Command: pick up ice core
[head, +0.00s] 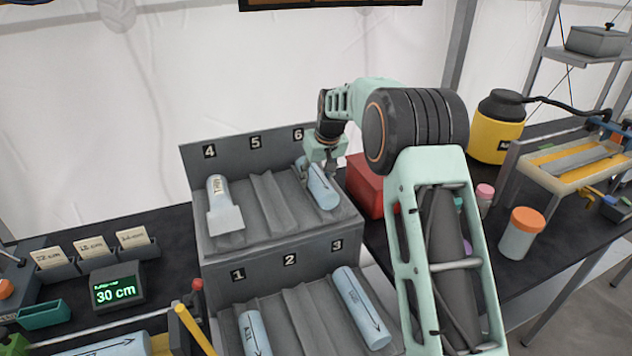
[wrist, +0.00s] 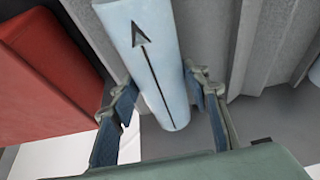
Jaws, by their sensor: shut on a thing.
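A pale blue ice core (head: 323,187) lies in the slot marked 6 of the upper grey rack (head: 232,228). It also shows in the wrist view (wrist: 155,65) with a black arrow along it. My gripper (head: 327,172) is at this core, with its fingers (wrist: 165,110) on both sides of the core near its end. The gripper is shut on it. Another core (head: 218,194) lies in slot 4, and slot 5 is empty. In the lower tier, one core (head: 361,306) lies under number 3 and another (head: 255,332) under number 1.
A red box (head: 366,185) stands close to the right of the rack and also shows in the wrist view (wrist: 45,75). An orange-lidded jar (head: 521,233) and a yellow container (head: 496,130) stand further right. A display (head: 117,287) reading 30 cm is at left.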

